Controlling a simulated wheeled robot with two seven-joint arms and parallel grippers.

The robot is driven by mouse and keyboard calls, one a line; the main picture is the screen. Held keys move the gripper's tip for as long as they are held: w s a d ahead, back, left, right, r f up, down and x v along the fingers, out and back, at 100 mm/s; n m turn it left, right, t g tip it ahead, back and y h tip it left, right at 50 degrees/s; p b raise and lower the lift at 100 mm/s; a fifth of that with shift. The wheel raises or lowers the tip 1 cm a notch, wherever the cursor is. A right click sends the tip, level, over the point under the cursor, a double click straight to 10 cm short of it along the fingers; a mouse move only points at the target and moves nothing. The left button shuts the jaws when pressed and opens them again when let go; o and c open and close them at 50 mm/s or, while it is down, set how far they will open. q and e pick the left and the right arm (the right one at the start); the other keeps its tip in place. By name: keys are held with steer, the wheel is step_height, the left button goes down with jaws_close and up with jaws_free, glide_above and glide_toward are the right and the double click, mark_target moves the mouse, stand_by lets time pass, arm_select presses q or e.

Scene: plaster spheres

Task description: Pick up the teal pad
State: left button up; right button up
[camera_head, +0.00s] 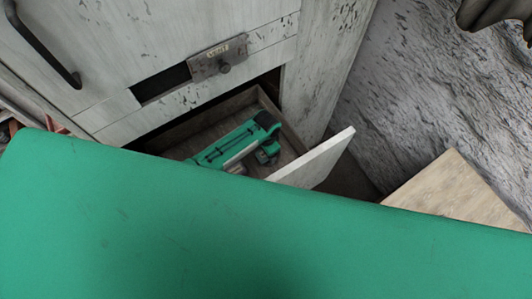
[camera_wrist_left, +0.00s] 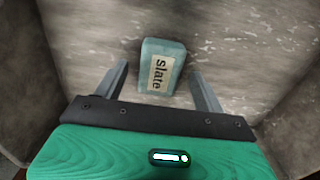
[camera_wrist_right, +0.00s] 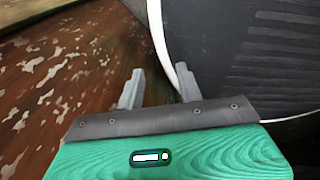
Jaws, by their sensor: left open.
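The teal pad (camera_wrist_left: 160,50) shows in the left wrist view, a small rounded block with a pale label reading "slate". It lies on a worn grey-brown surface. My left gripper (camera_wrist_left: 158,72) is open, with one finger on each side of the pad and gaps between; the pad is not gripped. In the head view, part of my green arm is inside the open drawer (camera_head: 318,160); I cannot make out the pad there. My right gripper (camera_wrist_right: 160,72) is open with its fingers partly apart, and holds nothing that I can see.
The drawer belongs to a worn white cabinet (camera_head: 150,50), and its walls are close around my left arm. A light wooden surface (camera_head: 450,190) is at the right. A dark, white-edged object (camera_wrist_right: 240,60) is close to my right gripper, above a worn reddish floor (camera_wrist_right: 60,80).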

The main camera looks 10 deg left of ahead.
arm_select(q)
steer(key=shift+f, duration=0.35)
steer(key=c, duration=1.1)
steer(key=shift+o, duration=0.2)
steer(key=shift+r, duration=0.1)
step_height(320, 180, up, 20)
steer(key=o, duration=0.4)
steer(key=c, duration=0.5)
